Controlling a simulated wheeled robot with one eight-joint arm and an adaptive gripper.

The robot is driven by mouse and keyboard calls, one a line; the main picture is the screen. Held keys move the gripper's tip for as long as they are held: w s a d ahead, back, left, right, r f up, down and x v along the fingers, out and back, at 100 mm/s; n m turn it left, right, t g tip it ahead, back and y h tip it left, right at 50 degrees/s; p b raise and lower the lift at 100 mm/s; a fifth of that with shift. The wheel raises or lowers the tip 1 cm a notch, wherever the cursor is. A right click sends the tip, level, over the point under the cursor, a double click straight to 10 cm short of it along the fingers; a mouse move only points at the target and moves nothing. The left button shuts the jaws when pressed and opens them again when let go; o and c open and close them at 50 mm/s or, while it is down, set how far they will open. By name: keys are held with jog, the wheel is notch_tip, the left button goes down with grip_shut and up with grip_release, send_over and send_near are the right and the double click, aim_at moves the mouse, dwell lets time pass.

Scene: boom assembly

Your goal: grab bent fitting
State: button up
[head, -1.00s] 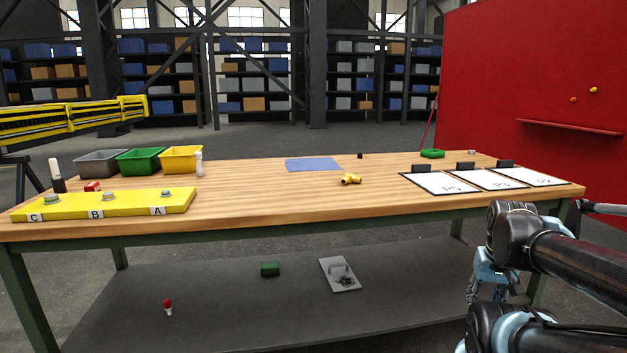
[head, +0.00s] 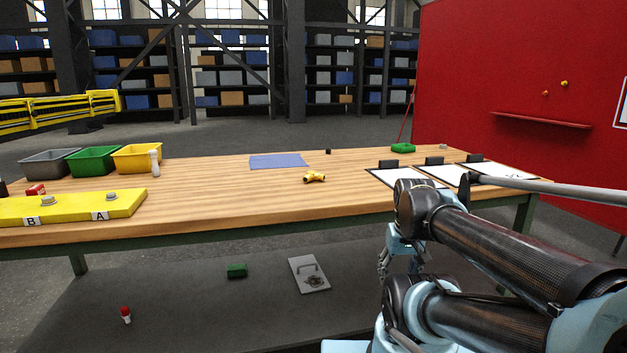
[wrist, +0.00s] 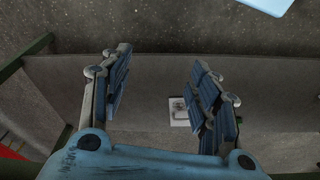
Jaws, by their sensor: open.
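The bent fitting (head: 314,177) is a small yellow piece with dark ends. It lies on the wooden table top (head: 230,205), right of the middle, in the head view. My gripper (head: 385,268) hangs in front of the table, below the level of its top and to the right of the fitting, apart from it. In the wrist view my gripper (wrist: 160,95) has its two blue-padded fingers spread wide with nothing between them. The fitting does not show in the wrist view.
A blue mat (head: 278,161) lies behind the fitting. White sheets (head: 400,178) on dark boards lie to its right. Bins (head: 137,158) and a yellow lettered block (head: 70,207) stand at the left. A grey lower shelf (head: 190,300) holds a grey plate (head: 309,275). Wood around the fitting is clear.

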jog(key=shift+o, duration=1.3)
jog(key=w+a+r+n+y, duration=0.1)
jog(key=w+a+r+n, duration=0.2)
jog(key=w+r, duration=0.6)
jog(key=w+a+r+n+y, duration=0.1)
jog(key=w+a+r+n, duration=0.2)
jog(key=w+r, duration=0.5)
jog(key=shift+w+a+r, duration=0.4)
jog(key=shift+a+r, duration=0.45)
jog(key=shift+r, duration=0.1)
jog(key=w+a+r+n+y, duration=0.1)
jog(key=w+a+r+n, duration=0.1)
jog(key=w+a+r, duration=0.3)
jog(key=w+a+r+n, duration=0.2)
jog(key=w+r, duration=0.1)
jog(key=w, duration=0.4)
jog(key=w+a+r+n+y, duration=0.1)
jog(key=w+a+r+n, duration=0.1)
jog(key=w+a+r, duration=0.35)
send_near(313, 173)
jog(key=shift+n, duration=0.3)
jog(key=x, duration=0.4)
jog(key=shift+a+f, duration=0.15)
jog(key=shift+f, duration=0.15)
jog(key=shift+x, duration=2.65)
jog(key=shift+w, duration=0.1)
jog(key=c, duration=1.3)
